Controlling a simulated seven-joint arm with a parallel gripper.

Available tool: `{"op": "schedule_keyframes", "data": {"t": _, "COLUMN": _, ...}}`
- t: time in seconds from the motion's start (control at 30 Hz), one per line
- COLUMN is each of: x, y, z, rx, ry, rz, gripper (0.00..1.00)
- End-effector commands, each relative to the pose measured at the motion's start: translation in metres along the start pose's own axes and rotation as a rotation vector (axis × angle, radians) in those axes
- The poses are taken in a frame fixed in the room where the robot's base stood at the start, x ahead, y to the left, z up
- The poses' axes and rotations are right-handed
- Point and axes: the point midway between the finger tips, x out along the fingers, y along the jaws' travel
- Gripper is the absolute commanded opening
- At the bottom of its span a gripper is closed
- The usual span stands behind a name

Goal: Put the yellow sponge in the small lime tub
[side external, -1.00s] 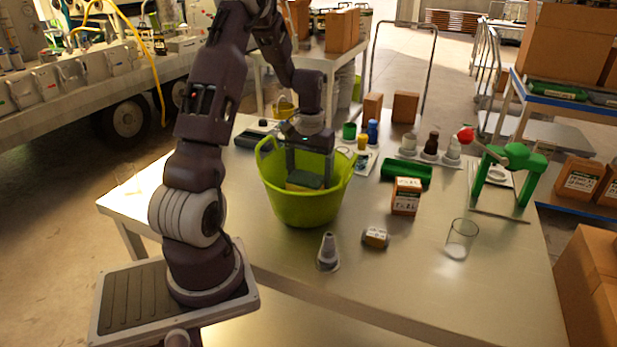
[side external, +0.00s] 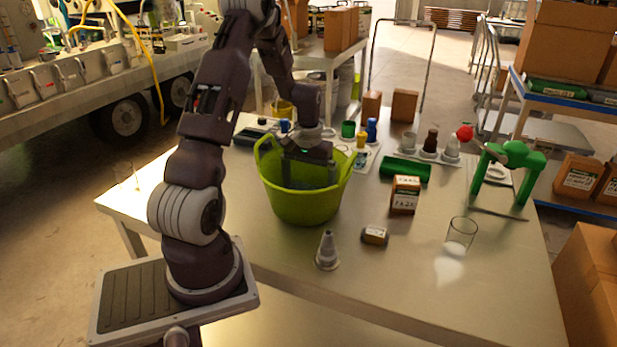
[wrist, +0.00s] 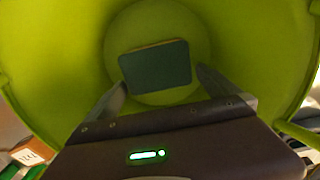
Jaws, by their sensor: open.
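The lime tub (side external: 305,208) stands upright on the table, with two raised handles. The yellow sponge (wrist: 156,66) lies on the tub's floor in the wrist view, its dark green scouring face up and a thin yellow edge showing. In the side view the tub wall hides the sponge. My gripper (side external: 311,172) reaches down inside the tub rim. Its fingers are apart, one on each side of the sponge in the wrist view (wrist: 160,84), with nothing between them. The sponge looks apart from the fingers, lower down.
A green cylinder (side external: 405,170) and a green press (side external: 508,170) are farther right.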

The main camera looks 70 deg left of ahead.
Motion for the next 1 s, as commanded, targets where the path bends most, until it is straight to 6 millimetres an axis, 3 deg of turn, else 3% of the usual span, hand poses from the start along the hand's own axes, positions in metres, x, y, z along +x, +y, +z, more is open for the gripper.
{"op": "schedule_keyframes", "data": {"t": 0.3, "x": -0.082, "y": 0.000, "z": -0.001, "rx": 0.000, "ry": 0.007, "rz": -0.001, "gripper": 1.00}}
{"op": "schedule_keyframes", "data": {"t": 0.43, "x": -0.105, "y": 0.000, "z": -0.001, "rx": 0.000, "ry": 0.005, "rz": 0.000, "gripper": 1.00}}
{"op": "schedule_keyframes", "data": {"t": 1.0, "x": -0.123, "y": 0.004, "z": 0.002, "rx": -0.002, "ry": 0.016, "rz": -0.002, "gripper": 1.00}}
